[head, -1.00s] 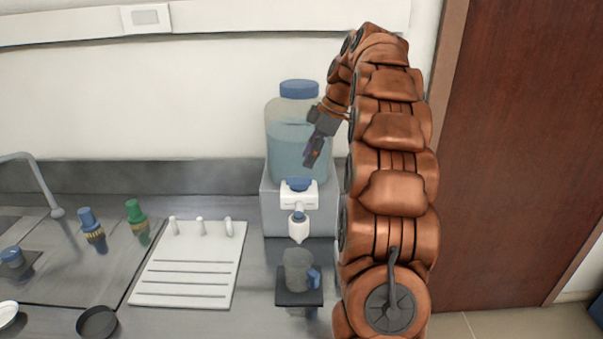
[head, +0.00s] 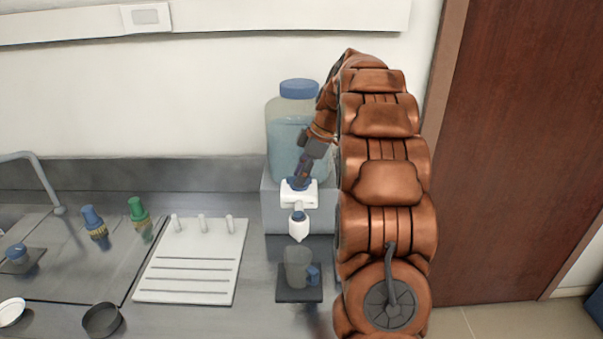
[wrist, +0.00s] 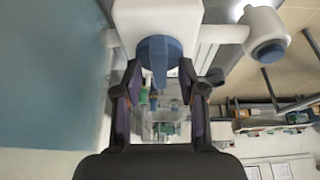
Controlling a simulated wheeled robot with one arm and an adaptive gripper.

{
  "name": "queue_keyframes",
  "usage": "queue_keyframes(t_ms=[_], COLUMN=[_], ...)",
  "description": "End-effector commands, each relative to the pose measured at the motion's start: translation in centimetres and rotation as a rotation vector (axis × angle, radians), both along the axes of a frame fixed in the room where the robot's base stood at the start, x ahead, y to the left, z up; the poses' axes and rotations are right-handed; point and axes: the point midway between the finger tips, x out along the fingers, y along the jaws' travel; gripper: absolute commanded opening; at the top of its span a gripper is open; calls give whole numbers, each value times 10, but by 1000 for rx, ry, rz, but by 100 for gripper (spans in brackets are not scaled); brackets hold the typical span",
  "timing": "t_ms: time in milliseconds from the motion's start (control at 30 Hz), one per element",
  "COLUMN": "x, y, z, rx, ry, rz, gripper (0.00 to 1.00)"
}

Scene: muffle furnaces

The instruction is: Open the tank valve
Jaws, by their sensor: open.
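The tank (head: 283,135) holds bluish water under a blue cap and stands on a grey block. At its front is a white valve body (head: 300,200) with a spout below. The blue valve knob (wrist: 160,48) has a narrow fin and shows in the wrist view. My gripper (wrist: 160,72) is open, its two fingers on either side of the fin; I cannot tell whether they touch it. In the head view my gripper (head: 298,180) is just above the valve and partly covers the knob. A clear cup (head: 297,264) with a blue handle stands under the spout.
The cup rests on a dark square pad (head: 299,296). A white rack board (head: 190,270) with pegs lies to the left. Blue (head: 92,218) and green (head: 137,210) bottles stand further left near the sink tap (head: 40,175). A black dish (head: 102,320) is at the front.

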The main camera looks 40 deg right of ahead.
Motion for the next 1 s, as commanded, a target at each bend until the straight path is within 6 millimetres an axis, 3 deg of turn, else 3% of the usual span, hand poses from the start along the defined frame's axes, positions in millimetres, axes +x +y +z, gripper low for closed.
queue_keyframes(t_ms=[133, 500, 1000], x=[0, 0, 0], y=[0, 0, 1], z=[0, 0, -3], rx=[0, 1, 1], ry=[0, 1, 0], rz=[0, 0, -17], gripper=[40, 1, 0])
